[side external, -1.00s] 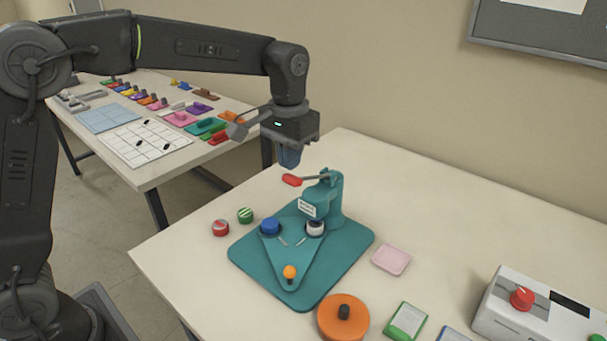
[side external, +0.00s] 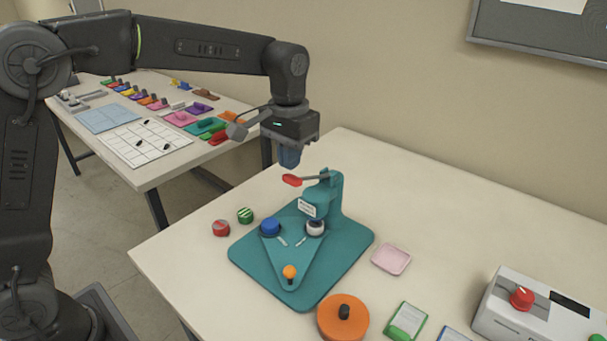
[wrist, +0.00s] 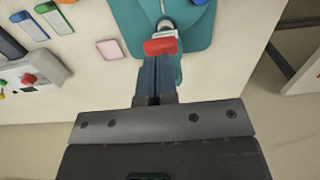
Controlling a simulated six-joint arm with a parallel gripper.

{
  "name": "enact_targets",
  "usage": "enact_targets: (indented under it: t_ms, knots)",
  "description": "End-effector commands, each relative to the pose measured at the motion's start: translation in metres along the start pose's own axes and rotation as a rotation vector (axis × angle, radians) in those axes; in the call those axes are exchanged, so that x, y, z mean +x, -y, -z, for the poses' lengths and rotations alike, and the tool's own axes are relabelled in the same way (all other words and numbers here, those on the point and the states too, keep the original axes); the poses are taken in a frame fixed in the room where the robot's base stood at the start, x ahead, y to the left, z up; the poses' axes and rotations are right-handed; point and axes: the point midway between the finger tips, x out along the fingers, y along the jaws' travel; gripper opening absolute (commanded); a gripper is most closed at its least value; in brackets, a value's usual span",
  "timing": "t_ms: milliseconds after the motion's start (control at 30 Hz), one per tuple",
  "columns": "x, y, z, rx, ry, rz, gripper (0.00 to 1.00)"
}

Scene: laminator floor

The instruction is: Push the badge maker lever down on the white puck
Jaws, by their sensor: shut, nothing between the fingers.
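The teal badge maker (side external: 338,244) stands on the near table. Its lever is raised and about level, with a red handle (side external: 292,180) pointing left in the side view; the red handle also shows in the wrist view (wrist: 160,46). The white puck (side external: 315,228) sits under the press head. The blue puck (side external: 270,227) sits at the other seat of the swing plate, which has an orange knob (side external: 289,271). My gripper (side external: 289,160) is shut and empty, just above the red handle, with a small gap in the side view. In the wrist view the fingertips (wrist: 157,58) appear close to the handle.
Red and green badges (side external: 221,228) lie left of the base. A pink tray (side external: 391,260), an orange disc (side external: 343,318) and a laminator with a red knob (side external: 522,298) lie to the right. The table behind the press is clear.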

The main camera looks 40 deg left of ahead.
Motion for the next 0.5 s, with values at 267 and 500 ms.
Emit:
enact_targets:
  t_ms: [267,500]
  knots:
    - [0.0000,0.0000,0.0000,0.000,0.000,0.000,0.00]
    - [0.0079,0.0000,0.0000,0.000,0.001,0.000,0.00]
